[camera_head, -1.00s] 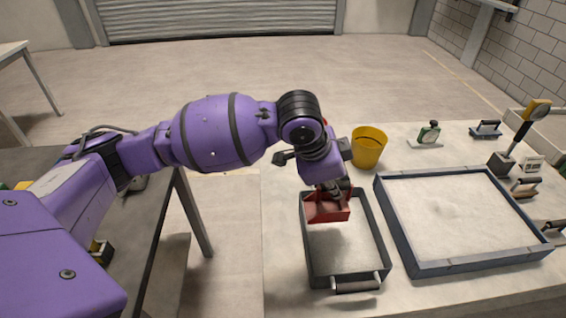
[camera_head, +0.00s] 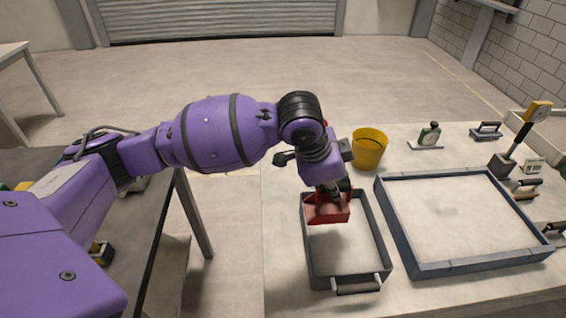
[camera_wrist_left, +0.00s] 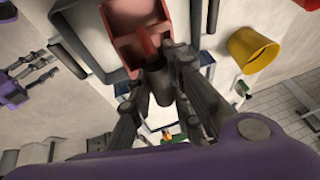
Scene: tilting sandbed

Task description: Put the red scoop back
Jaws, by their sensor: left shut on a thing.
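The red scoop (camera_head: 328,211) hangs in my left gripper (camera_head: 334,189) over the back part of the dark-rimmed tray (camera_head: 312,262). In the left wrist view, the fingers of my left gripper (camera_wrist_left: 168,92) close around the scoop's dark handle, and the red scoop (camera_wrist_left: 140,32) extends beyond them. I cannot tell whether the scoop touches the tray. The tray's floor looks pale and has a handle at the front.
A sandbed (camera_head: 400,240) with pale sand stands right of the tray. A yellow bucket (camera_head: 369,148) stands behind the tray.

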